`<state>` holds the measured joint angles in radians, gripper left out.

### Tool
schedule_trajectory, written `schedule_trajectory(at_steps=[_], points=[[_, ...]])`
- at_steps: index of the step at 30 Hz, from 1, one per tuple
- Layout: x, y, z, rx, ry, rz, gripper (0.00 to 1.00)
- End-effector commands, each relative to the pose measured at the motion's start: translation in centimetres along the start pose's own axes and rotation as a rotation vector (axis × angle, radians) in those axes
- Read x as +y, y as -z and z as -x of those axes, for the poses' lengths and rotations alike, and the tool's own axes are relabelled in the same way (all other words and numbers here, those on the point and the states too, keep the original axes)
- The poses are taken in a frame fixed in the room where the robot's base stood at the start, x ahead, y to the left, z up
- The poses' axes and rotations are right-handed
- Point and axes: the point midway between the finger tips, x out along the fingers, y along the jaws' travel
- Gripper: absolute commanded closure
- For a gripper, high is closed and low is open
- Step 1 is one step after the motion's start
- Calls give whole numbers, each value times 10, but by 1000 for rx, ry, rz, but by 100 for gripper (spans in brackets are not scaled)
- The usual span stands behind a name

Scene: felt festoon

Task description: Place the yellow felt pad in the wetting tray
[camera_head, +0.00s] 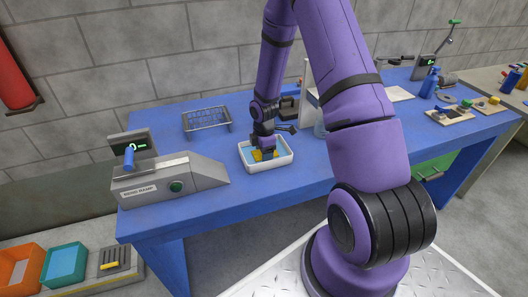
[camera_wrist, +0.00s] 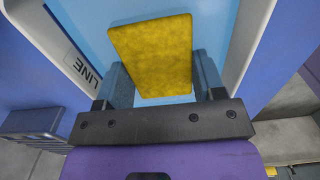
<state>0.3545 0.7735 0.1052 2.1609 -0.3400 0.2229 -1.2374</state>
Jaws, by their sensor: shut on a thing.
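The yellow felt pad (camera_head: 257,155) is low at the white wetting tray (camera_head: 272,169), over its light blue inside. In the wrist view the pad (camera_wrist: 152,50) is a flat yellow block between my two fingers. My gripper (camera_head: 264,151) points down into the tray and is shut on the pad. The tray's white wall (camera_wrist: 45,45) with dark lettering shows at the left of the wrist view. I cannot tell whether the pad touches the tray's bottom.
A wire rack (camera_head: 206,119) is behind and left of the tray. A small board with parts (camera_head: 450,117) is at the far right. The table in front of the tray is clear.

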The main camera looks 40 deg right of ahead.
Motion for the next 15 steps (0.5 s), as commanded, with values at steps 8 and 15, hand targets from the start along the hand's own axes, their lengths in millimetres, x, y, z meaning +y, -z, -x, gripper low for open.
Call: schedule_trajectory(at_steps=[8,15], points=[[0,0,-3,0,0,0,60],[0,0,-2,0,0,0,12]])
